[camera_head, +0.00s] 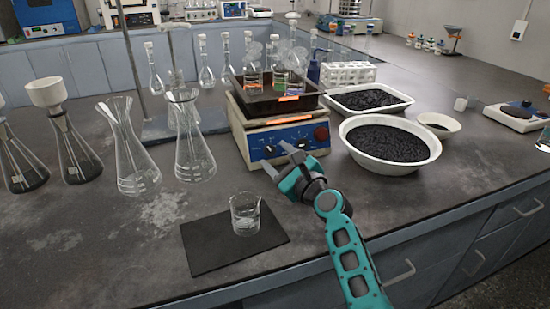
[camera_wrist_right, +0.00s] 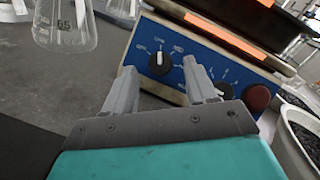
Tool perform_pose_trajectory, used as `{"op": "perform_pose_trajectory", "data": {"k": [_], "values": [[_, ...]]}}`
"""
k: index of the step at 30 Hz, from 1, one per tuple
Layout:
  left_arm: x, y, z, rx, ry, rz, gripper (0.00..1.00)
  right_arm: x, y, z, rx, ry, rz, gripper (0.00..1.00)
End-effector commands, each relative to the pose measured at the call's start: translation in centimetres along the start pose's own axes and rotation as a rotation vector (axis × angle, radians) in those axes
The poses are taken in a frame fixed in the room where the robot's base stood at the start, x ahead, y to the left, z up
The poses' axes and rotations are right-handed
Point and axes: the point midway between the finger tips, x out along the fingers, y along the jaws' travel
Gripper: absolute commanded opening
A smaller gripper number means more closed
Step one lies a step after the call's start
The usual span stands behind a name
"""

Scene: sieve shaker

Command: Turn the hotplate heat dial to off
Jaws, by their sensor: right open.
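The hotplate (camera_head: 240,134) has a cream body and a blue front panel with two dials and a dark red knob (camera_head: 321,133) at its right end. In the right wrist view, the left dial (camera_wrist_right: 160,63) shows whole, its white pointer mark standing near upright. The right dial (camera_wrist_right: 223,90) is partly covered by a finger. I cannot read which dial is for heat. My right gripper (camera_head: 279,157) is open and empty, just in front of the panel; in the wrist view its fingertips (camera_wrist_right: 160,70) appear on either side of the left dial. Contact cannot be told. My left gripper is out of view.
A dark tray (camera_head: 245,101) with glassware sits on the hotplate. A white bowl of black grains (camera_head: 390,143) stands close at right. Conical flasks (camera_head: 195,150) stand at left. A beaker (camera_head: 245,213) stands on a black mat (camera_head: 205,250) in front.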

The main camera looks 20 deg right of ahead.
Motion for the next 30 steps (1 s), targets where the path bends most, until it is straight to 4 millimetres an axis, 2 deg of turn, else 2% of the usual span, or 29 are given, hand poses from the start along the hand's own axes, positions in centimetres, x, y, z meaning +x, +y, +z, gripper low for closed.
{"op": "perform_pose_trajectory", "data": {"k": [6, 15, 30], "values": [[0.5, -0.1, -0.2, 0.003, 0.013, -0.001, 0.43, 1.6, 0.1, -0.1, -0.001, 0.001, 0.001, 0.57], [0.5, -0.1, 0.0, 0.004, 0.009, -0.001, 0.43, 1.7, 0.0, 0.0, -0.001, 0.001, 0.0, 0.57], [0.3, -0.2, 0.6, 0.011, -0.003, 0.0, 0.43, 1.7, 0.0, 0.0, -0.001, 0.001, 0.0, 0.09]]}}
